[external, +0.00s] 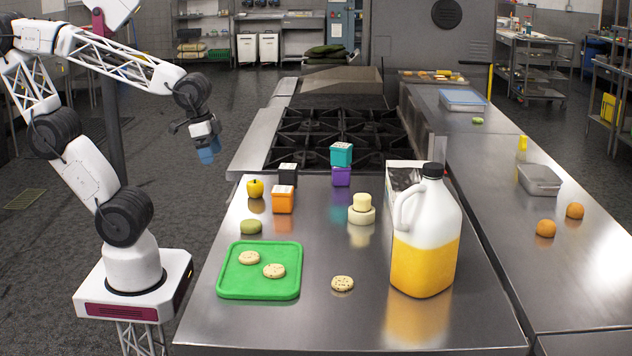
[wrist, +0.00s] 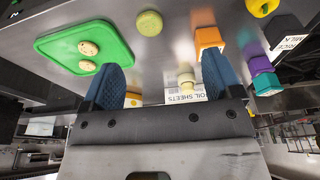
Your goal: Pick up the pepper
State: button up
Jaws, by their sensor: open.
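A small yellow pepper (external: 255,188) stands on the steel counter near its left edge, just left of an orange box. In the wrist view the yellow pepper (wrist: 262,7) shows at the top right, partly cut off by the frame edge. My gripper (external: 207,150) hangs above and to the left of the pepper, apart from it, beyond the counter's left edge. Its two blue fingers (wrist: 165,85) are spread in the wrist view with nothing held between them.
An orange box (external: 283,200) and a black box (external: 288,174) stand close to the pepper. A green tray (external: 292,251) with cookies, a green round item (external: 251,227), and a large juice jug (external: 425,235) are on the counter. A stove (external: 340,132) lies behind.

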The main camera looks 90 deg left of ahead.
jog(key=a+f+m+y, duration=0.5)
jog(key=a+f+m, duration=0.1)
jog(key=a, duration=0.3)
jog(key=m+t+y, duration=0.5)
jog(key=m, duration=1.1)
send_near(249, 185)
jog(key=a, duration=0.2)
jog(key=w+a, duration=0.1)
jog(key=a, duration=0.1)
jog(key=shift+f, duration=0.15)
jog(key=m, duration=0.1)
jog(key=f+m+t, duration=0.1)
jog(key=f+m, duration=0.1)
jog(key=m, duration=0.1)
jog(key=shift+w+d+f, duration=0.2)
jog(key=shift+w+d, duration=0.15)
jog(key=shift+w, duration=0.05)
jog(key=shift+w+a+t, duration=0.1)
jog(key=shift+t, duration=0.2)
jog(key=shift+x, duration=1.1)
jog(key=shift+w+a, duration=0.1)
jog(key=shift+w, duration=0.05)
jog(key=shift+x, duration=2.45)
